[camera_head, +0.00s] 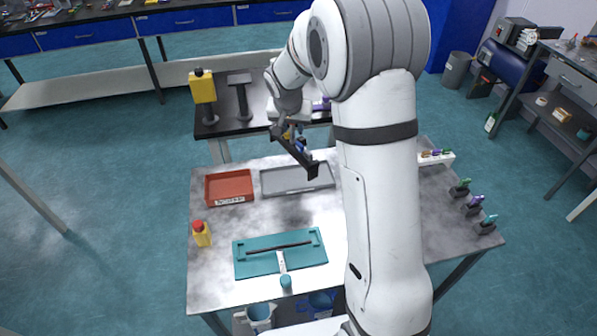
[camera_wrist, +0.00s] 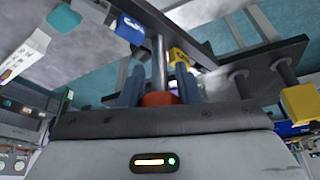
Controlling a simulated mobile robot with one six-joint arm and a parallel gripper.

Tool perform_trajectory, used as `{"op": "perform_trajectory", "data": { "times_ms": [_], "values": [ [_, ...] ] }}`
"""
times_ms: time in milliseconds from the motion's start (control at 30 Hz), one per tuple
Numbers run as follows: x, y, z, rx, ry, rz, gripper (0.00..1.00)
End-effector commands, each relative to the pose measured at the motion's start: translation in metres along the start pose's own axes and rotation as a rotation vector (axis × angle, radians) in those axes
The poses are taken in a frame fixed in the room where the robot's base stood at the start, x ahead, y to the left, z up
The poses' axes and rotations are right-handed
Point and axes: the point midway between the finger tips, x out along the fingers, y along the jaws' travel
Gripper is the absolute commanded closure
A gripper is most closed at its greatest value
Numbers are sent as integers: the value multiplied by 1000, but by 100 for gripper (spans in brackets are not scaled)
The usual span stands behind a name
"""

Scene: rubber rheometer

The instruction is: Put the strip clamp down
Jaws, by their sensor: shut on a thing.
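The strip clamp (camera_head: 293,152) looks like a dark bar with downturned ends, and it is tilted in the head view. In the wrist view the dark bar (camera_wrist: 195,45) carries a blue block and a yellow block, with a metal post behind my fingers. My gripper (camera_head: 291,134) is shut on the clamp and holds it above the table's back edge, near the grey tray (camera_head: 268,184). In the wrist view my gripper's (camera_wrist: 160,88) two blue-grey fingers stand either side of the post, with an orange-red part between them. A teal board (camera_head: 258,265) with a dark strip lies at the front.
A red tray (camera_head: 229,175) sits left of the grey tray. A small yellow bottle (camera_head: 201,236) stands at the table's left edge. Behind is a black bench (camera_head: 217,128) with a yellow-headed stand. Small coloured items stand at the right. Bare table (camera_head: 265,216) lies between trays and board.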

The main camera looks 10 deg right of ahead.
Motion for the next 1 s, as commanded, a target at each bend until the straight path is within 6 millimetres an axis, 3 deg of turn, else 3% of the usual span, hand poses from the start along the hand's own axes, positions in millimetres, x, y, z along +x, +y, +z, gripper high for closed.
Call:
{"op": "perform_trajectory", "data": {
  "times_ms": [433,700,1000],
  "values": [
    [3,8,-3,16,1,7,100],
    [44,10,14,16,-3,9,100],
    [76,10,27,17,-3,8,100]
  ]
}}
